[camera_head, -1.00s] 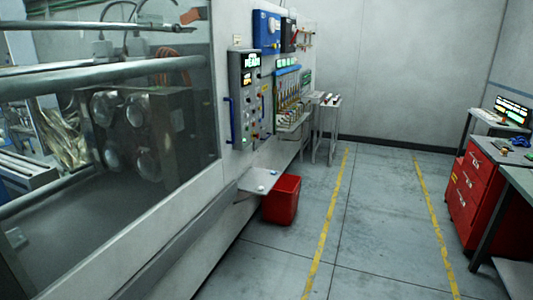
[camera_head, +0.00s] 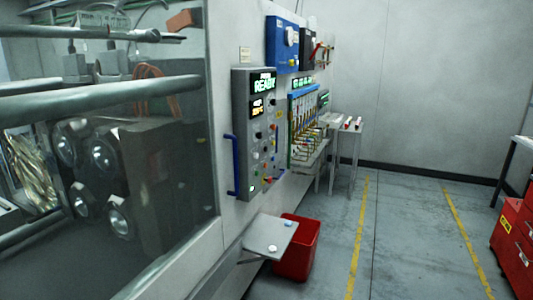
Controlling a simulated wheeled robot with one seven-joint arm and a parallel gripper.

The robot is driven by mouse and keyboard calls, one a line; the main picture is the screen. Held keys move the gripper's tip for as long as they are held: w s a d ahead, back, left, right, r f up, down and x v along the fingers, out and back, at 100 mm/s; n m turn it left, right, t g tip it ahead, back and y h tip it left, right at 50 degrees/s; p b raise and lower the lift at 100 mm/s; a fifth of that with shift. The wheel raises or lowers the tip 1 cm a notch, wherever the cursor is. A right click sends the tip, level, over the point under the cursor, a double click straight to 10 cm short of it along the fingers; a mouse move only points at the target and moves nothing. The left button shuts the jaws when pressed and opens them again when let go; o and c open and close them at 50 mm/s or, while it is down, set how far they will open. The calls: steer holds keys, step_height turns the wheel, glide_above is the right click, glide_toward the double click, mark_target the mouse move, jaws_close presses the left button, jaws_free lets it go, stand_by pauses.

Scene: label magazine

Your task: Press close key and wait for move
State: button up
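A grey control panel (camera_head: 258,135) stands upright on the front of the white machine, right of its large window. Its top display (camera_head: 264,84) reads "READY" in green, and a smaller lit display (camera_head: 257,106) sits below. Knobs and several coloured keys (camera_head: 268,180) run down the lower part; their labels are too small to read, so I cannot tell which is the close key. Behind the window, metal bars and a block with round parts (camera_head: 104,157) show. My gripper is not in view.
A small grey shelf (camera_head: 270,235) juts out below the panel, above a red bin (camera_head: 300,255). A blue handle (camera_head: 234,165) is left of the panel. Red drawers (camera_head: 515,240) stand at the right. The floor (camera_head: 405,240) between the yellow lines is clear.

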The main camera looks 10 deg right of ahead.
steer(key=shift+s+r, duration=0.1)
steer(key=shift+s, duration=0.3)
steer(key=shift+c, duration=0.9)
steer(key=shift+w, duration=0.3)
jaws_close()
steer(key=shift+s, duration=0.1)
